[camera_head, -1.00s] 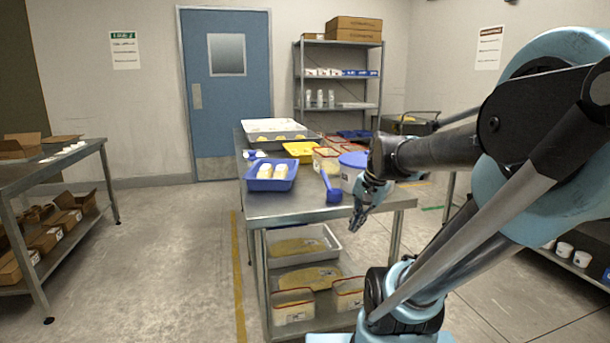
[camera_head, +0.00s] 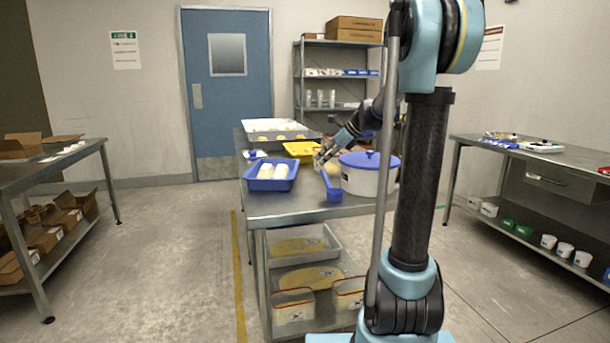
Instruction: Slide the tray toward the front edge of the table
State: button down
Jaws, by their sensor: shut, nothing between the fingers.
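A blue tray (camera_head: 256,184) holding pale blocks sits near the front left of the steel table (camera_head: 290,208). A yellow tray (camera_head: 297,147) lies farther back, and a large white tray (camera_head: 262,127) with yellow items stands at the table's far end. I cannot tell which of these the task's tray is. My gripper (camera_head: 319,161) is shut and empty. It is over the middle of the table, right of the blue tray and just in front of the yellow tray's right side. Whether it touches anything is unclear. My arm hides the table's right side.
A white tub (camera_head: 366,180) with a blue lid stands at the table's front right. A blue-handled tool (camera_head: 332,190) lies beside it, near the front edge. Bare table top lies in front of the blue tray. A side table (camera_head: 40,160) is at left, another (camera_head: 560,160) at right.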

jog(key=x, duration=0.7)
jog(key=w+x, duration=0.1)
jog(key=x, duration=0.2)
jog(key=shift+a+r, duration=0.1)
jog(key=shift+a, duration=0.05)
jog(key=shift+w, duration=0.15)
